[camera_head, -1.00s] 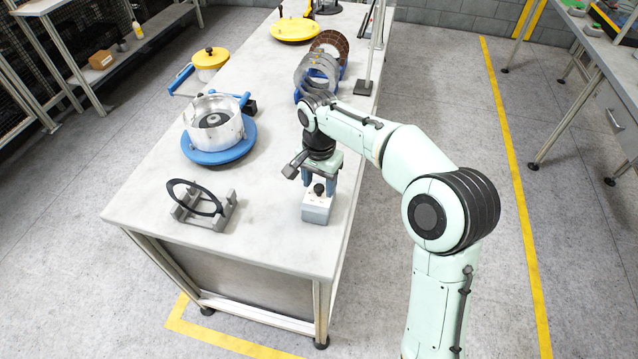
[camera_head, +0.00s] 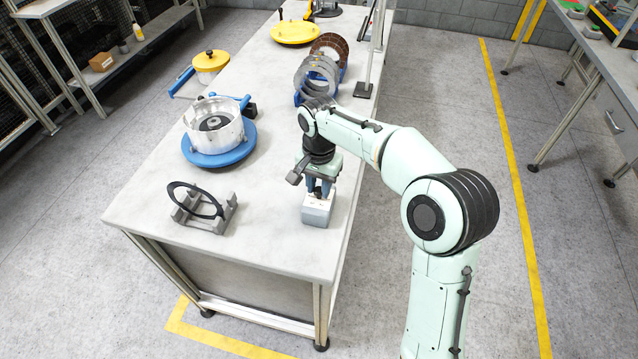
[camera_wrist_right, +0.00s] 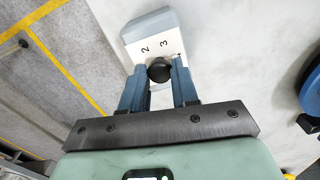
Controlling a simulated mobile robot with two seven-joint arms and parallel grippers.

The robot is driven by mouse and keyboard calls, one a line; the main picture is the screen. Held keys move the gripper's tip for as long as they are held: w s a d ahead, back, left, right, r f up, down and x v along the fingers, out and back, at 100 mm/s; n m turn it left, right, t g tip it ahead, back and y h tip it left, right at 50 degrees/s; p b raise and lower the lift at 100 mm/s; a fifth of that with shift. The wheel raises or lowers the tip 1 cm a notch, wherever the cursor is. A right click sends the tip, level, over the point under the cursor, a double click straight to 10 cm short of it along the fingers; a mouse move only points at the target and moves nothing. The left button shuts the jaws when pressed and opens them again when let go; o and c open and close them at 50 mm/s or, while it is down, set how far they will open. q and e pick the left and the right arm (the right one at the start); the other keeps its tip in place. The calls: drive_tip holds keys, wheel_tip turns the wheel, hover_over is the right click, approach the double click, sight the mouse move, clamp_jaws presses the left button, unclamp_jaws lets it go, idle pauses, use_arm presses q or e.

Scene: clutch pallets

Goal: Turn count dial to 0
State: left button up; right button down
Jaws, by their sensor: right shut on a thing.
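The count dial is a small grey-and-white box (camera_head: 317,211) near the front right corner of the workbench. In the right wrist view its pale face (camera_wrist_right: 135,32) carries the figures 2 and 3, with a round black knob (camera_wrist_right: 159,70) below them. My right gripper (camera_head: 319,192) points down over the box, its two blue fingers on either side of the knob. In the wrist view the gripper (camera_wrist_right: 160,76) is shut on this knob. The fingers hide part of the face, and I cannot tell which figure the dial points to. My left gripper is not in view.
Left of the box, a grey stand (camera_head: 203,216) holds a black ring. A blue-based metal housing (camera_head: 215,140) stands further back. Several discs stand in a blue rack (camera_head: 345,72) behind my right arm. The white benchtop (camera_head: 262,190) between stand and box is clear.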

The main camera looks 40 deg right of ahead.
drive_tip(key=n+p, duration=0.1)
drive_tip(key=n, duration=0.4)
drive_tip(key=shift+r+p, duration=0.1)
drive_tip(key=shift+p, duration=0.25)
drive_tip(key=n+p, duration=0.1)
drive_tip(key=n, duration=0.5)
drive_tip(key=shift+n, duration=0.3)
drive_tip(key=n+p, duration=0.1)
drive_tip(key=n, duration=0.4)
drive_tip(key=n+p, duration=0.1)
drive_tip(key=n, duration=0.5)
drive_tip(key=shift+n, duration=0.3)
drive_tip(key=n+p, duration=0.1)
drive_tip(key=n, duration=0.5)
drive_tip(key=n+p, duration=0.1)
drive_tip(key=n, duration=0.5)
drive_tip(key=shift+n, duration=0.4)
drive_tip(key=n, duration=0.4)
drive_tip(key=shift+n, duration=0.3)
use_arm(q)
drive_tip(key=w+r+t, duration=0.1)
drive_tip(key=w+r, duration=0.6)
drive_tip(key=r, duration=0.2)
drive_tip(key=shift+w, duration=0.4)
use_arm(e)
drive_tip(key=n, duration=0.5)
drive_tip(key=shift+n, duration=0.7)
